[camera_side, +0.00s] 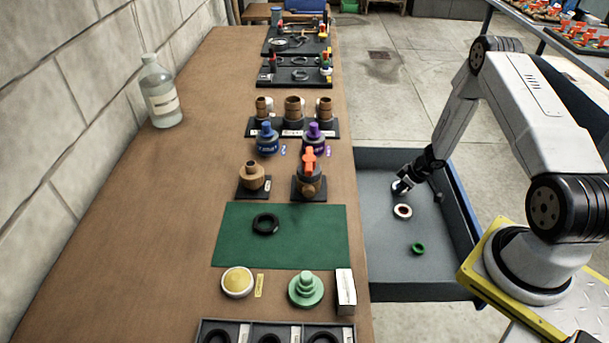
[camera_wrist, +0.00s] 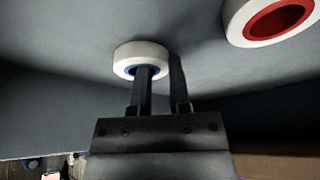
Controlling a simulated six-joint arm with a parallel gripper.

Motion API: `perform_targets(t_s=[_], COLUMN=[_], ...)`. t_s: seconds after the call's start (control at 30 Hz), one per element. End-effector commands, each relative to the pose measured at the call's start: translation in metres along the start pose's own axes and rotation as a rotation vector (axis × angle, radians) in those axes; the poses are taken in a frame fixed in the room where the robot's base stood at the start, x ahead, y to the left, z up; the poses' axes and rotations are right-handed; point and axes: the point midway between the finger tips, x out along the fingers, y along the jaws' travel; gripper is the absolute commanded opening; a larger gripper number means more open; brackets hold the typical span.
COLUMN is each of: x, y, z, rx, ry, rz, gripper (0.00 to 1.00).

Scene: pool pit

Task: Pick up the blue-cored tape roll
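The blue-cored tape roll (camera_wrist: 122,56) is a white ring with a blue inner core. In the wrist view it is just beyond my gripper (camera_wrist: 160,66), whose two fingers are apart. The left finger reaches across the roll's blue core, and the right finger is just outside its right edge. No clear grip on the roll's wall shows. In the side view my gripper (camera_side: 402,184) is low over the grey tray, with the white roll (camera_side: 398,189) partly hidden beneath it.
A red-cored tape roll (camera_side: 403,211) lies close by in the grey tray (camera_side: 390,270); it also shows in the wrist view (camera_wrist: 238,28). A green ring (camera_side: 418,248) lies nearer the camera. The tray's walls surround them. The wooden bench (camera_side: 170,230) stands at the left.

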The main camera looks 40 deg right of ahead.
Motion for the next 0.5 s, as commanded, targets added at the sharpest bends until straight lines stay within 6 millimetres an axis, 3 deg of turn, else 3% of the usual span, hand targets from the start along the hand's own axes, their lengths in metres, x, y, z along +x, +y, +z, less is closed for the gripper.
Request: perform_targets(t_s=[0.5], x=[-0.0021], y=[0.0000], z=[-0.0009], rx=[-0.001], ry=[0.000], rz=[0.000], gripper=[0.00])
